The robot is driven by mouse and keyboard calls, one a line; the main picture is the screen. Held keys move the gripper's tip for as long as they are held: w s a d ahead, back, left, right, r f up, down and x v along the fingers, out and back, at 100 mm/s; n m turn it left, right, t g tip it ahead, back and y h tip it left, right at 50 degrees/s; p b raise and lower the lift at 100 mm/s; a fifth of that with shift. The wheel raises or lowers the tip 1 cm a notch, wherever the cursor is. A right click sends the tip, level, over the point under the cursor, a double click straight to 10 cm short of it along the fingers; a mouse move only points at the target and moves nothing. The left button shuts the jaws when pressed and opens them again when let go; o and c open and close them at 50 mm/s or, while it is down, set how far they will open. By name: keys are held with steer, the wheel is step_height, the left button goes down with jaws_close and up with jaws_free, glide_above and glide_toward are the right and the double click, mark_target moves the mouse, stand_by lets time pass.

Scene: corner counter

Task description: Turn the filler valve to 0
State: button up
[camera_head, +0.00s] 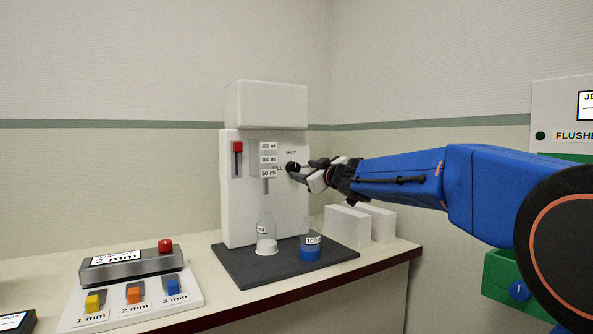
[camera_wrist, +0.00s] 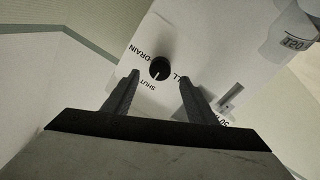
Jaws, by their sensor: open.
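The filler is a white upright machine (camera_head: 235,205) on the counter. Its valve is a round black knob (camera_head: 293,167) on the front face, right of the level labels. In the wrist view the knob (camera_wrist: 160,68) has a small white mark pointing down, roughly toward the word SHUT. DRAIN and a partly hidden FILL label lie around it; I see no 0. My gripper (camera_head: 313,173) is open and empty in front of the knob. In the wrist view its fingertips (camera_wrist: 158,79) are on both sides, slightly below the knob; I cannot tell whether they touch it.
A clear bottle (camera_head: 266,232) and a blue-filled 100 ml vessel (camera_head: 310,248) stand on the dark mat (camera_head: 240,268) below. A red-topped slider (camera_head: 237,147) is left on the machine. White blocks (camera_head: 346,225) stand right; a button device (camera_head: 130,290) is left.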

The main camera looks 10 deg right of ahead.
mark_target(295, 168)
steer(key=shift+x, duration=3.1)
steer(key=c, duration=1.1)
